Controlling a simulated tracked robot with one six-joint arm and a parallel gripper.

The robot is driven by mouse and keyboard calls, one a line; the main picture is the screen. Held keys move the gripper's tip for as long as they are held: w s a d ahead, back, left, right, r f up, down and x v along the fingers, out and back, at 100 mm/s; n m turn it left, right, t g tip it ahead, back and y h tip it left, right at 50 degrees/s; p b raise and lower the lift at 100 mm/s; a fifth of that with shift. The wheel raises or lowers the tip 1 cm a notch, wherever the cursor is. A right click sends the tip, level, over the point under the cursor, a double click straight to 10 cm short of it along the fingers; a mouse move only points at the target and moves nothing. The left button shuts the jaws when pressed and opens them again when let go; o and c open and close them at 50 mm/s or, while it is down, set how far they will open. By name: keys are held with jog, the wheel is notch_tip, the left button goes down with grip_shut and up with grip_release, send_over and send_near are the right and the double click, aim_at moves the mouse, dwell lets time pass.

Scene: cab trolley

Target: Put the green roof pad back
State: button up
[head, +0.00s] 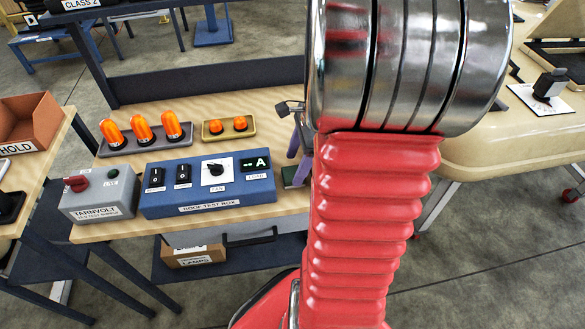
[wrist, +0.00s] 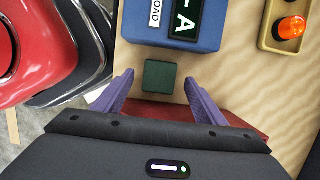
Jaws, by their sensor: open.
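The green roof pad (wrist: 159,77) is a small dark green square in the wrist view, on the wooden bench top just beside the blue roof test box (wrist: 172,35). In the head view only a green sliver (head: 296,175) shows at the box's right end, beside my arm. My gripper (wrist: 157,80) is open, with its purple fingers on either side of the pad and gaps between. Whether the fingers are down at the pad's height is unclear. In the head view the gripper (head: 297,145) is mostly hidden behind my arm.
A tray of orange beacons (head: 147,139) and a smaller yellowish tray (head: 229,130) stand behind the test box (head: 208,186). A grey supply box (head: 98,196) stands at its left. A dark red surface (wrist: 240,118) lies partly under my gripper. My arm hides the bench's right end.

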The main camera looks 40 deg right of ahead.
jog(key=v, duration=0.9)
jog(key=shift+r, duration=0.15)
dwell(0.4)
jog(key=s+a+r+n+t+h, duration=0.1)
jog(key=a+r+n+t, duration=0.1)
jog(key=a+n, duration=1)
jog(key=s+a+r+n+t+h, duration=0.1)
jog(key=a+r+n, duration=0.3)
jog(key=a+n, duration=0.9)
jog(key=shift+a+t+h, duration=0.3)
jog(key=shift+a+t, duration=0.1)
jog(key=shift+a, duration=0.25)
jog(key=shift+s, duration=0.1)
jog(key=shift+c, duration=0.5)
